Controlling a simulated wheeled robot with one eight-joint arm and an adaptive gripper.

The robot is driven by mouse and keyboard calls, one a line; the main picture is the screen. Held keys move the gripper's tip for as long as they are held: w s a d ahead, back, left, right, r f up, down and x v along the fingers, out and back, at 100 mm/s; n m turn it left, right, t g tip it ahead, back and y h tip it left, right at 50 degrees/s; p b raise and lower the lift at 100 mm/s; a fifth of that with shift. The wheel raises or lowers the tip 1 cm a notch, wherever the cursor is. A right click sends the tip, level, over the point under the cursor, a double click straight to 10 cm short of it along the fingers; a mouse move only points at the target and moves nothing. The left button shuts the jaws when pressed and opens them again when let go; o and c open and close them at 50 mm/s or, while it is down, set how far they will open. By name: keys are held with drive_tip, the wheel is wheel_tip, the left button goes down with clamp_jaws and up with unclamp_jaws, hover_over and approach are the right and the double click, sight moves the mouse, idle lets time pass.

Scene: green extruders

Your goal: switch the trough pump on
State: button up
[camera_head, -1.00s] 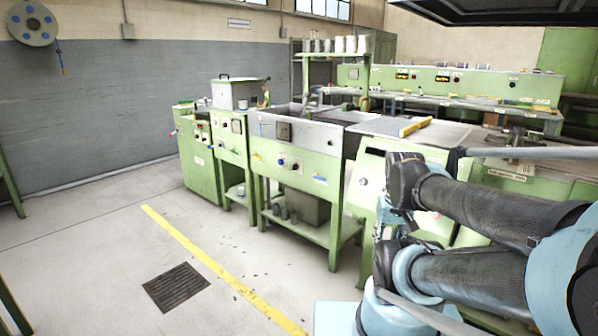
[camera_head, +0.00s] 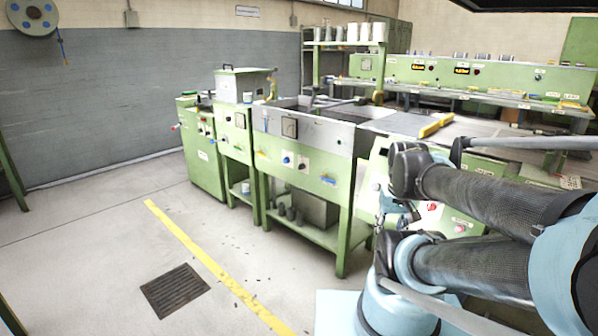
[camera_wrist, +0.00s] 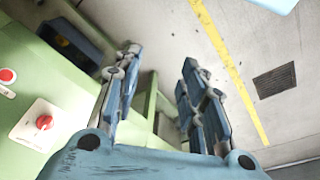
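The trough (camera_head: 330,140) is a grey metal basin in a green frame, in the middle of the head view. Its green front panel carries a blue knob (camera_head: 287,159) and a dark knob (camera_head: 303,163) beside it. I cannot read which one is for the pump, or its setting. My gripper (camera_wrist: 160,58) is open, with two bluish fingers apart and nothing between them. In the head view it is mostly hidden by my arm, right of the trough. In the wrist view a red rotary knob (camera_wrist: 44,123) on a white plate is left of my fingers.
A red button (camera_wrist: 7,75) is at the wrist view's left edge. Green cabinets (camera_head: 204,150) stand left of the trough. A yellow floor line (camera_head: 205,259) and a dark grate (camera_head: 175,292) lie in front. The floor there is otherwise clear.

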drive_tip(key=w+d+r+n+h, duration=0.2)
drive_tip(key=w+r+n, duration=0.2)
drive_tip(key=w+r, duration=0.4)
drive_tip(key=w+a+r+n+t+h, duration=0.15)
drive_tip(key=w+n, duration=0.25)
drive_tip(key=w, duration=0.7)
drive_tip(key=w+a+r+n+t+h, duration=0.1)
drive_tip(key=w+a+n+h, duration=0.2)
drive_tip(key=w, duration=0.9)
drive_tip(key=w+a+f+n+t+h, duration=0.25)
drive_tip(key=w+a+f+n, duration=0.2)
drive_tip(key=w+a, duration=0.65)
drive_tip(key=w+a+f+n+t+h, duration=0.1)
drive_tip(key=w+a+f+n+t, duration=0.3)
drive_tip(key=w+a, duration=0.65)
drive_tip(key=n+t, duration=0.4)
drive_tip(key=n, duration=0.3)
approach(301, 167)
drive_tip(key=x, duration=0.8)
drive_tip(key=shift+w+f, duration=0.2)
drive_tip(key=shift+w, duration=0.3)
drive_tip(key=c, duration=1)
